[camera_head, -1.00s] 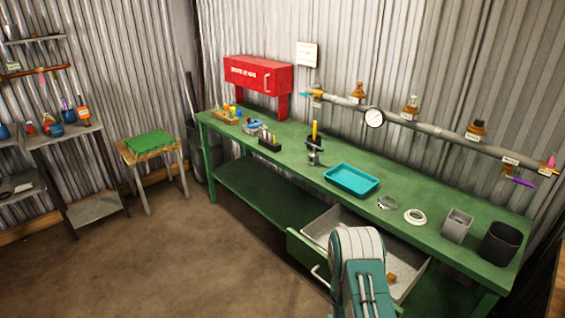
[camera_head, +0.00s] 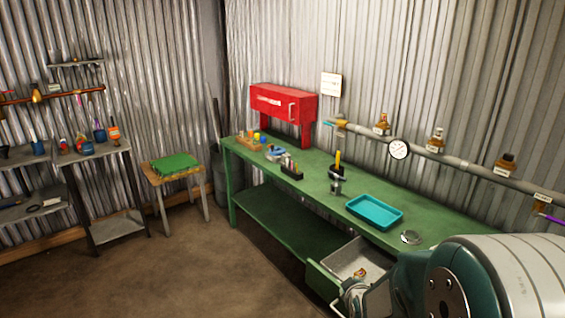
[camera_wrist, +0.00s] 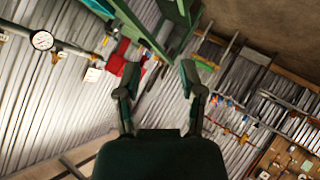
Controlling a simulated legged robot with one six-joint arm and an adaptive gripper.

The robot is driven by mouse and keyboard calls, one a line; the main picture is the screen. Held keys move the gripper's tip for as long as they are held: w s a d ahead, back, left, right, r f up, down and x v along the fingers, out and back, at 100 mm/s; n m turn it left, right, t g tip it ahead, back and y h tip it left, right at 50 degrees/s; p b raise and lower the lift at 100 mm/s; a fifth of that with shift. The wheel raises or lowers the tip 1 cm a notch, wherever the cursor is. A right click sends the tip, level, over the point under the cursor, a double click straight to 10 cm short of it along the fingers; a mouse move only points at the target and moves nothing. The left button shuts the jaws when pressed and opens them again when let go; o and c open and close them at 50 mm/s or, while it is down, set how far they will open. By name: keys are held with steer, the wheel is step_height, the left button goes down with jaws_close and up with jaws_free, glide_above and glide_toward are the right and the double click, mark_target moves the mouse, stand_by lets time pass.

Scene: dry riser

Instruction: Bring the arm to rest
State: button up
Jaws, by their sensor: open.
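My gripper (camera_wrist: 158,78) shows in the wrist view with its two fingers spread apart and nothing between them. That view is tilted, with the bench and the corrugated walls beyond the fingers. In the head view my arm fills the lower right corner, large and close, in front of the right end of the green bench (camera_head: 295,205). The gripper's fingertips cannot be made out in the head view.
An open drawer (camera_head: 318,277) juts from the bench front, close beside my arm. A teal tray (camera_head: 375,211) sits on the bench top. A pipe with a gauge (camera_head: 398,149) runs along the wall. The floor (camera_head: 170,275) at left is clear.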

steer(key=s+r+m+g, duration=0.1)
steer(key=s+r+m, duration=0.1)
steer(key=s+r, duration=0.3)
steer(key=s+a+r+m+g, duration=0.1)
steer(key=s+r, duration=0.4)
steer(key=s, duration=0.7)
steer(key=s+r+m+g, duration=0.3)
steer(key=s+r, duration=0.3)
steer(key=s, duration=0.3)
steer(key=shift+a+m+y, duration=0.3)
steer(key=shift+a+m, duration=0.05)
steer(key=shift+m, duration=0.35)
steer(key=shift+w, duration=0.15)
stand_by(0.5)
